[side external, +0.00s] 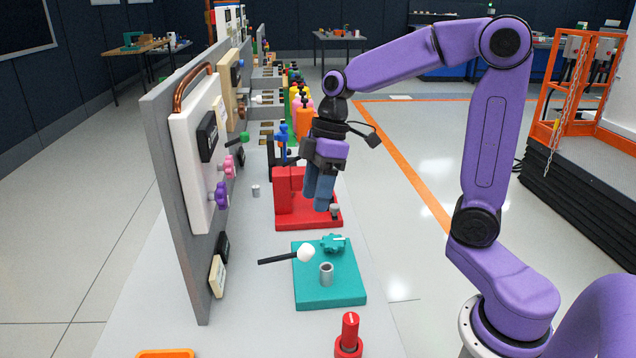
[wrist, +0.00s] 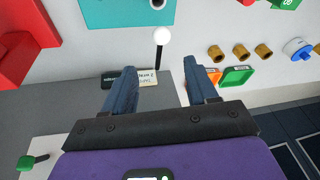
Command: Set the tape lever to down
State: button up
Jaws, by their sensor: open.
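A lever with a white ball knob (side external: 305,253) and a black rod sticks out from the lower part of the upright panel (side external: 190,250). It also shows in the wrist view (wrist: 162,36), beside a small label (wrist: 148,78) too small to read surely. A second lever with a green knob (side external: 243,137) sits higher on the panel; I cannot tell for certain which is the tape lever. My gripper (side external: 319,192) points down above the red block, apart from both levers. In the wrist view my gripper (wrist: 160,80) is open and empty, the white knob beyond its fingertips.
A red block (side external: 290,200) stands under and beside my gripper. A teal base (side external: 330,285) lies near the white knob. A red cylinder (side external: 349,333) stands at the front. Pink and purple knobs (side external: 221,195) jut from the panel. Several coloured parts line the table behind.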

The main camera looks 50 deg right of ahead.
jog(key=shift+v, duration=0.8)
jog(key=shift+w+a, duration=0.1)
jog(key=shift+a, duration=0.05)
jog(key=c, duration=0.7)
jog(key=shift+w+a+n+g, duration=0.25)
jog(key=shift+n+g, duration=0.05)
jog(key=shift+n, duration=0.4)
grip_shut()
jog(key=n+g+h, duration=0.4)
jog(key=n+h, duration=0.1)
jog(key=n, duration=0.9)
send_near(303, 246)
jog(key=x, duration=0.7)
jog(key=shift+a, duration=0.1)
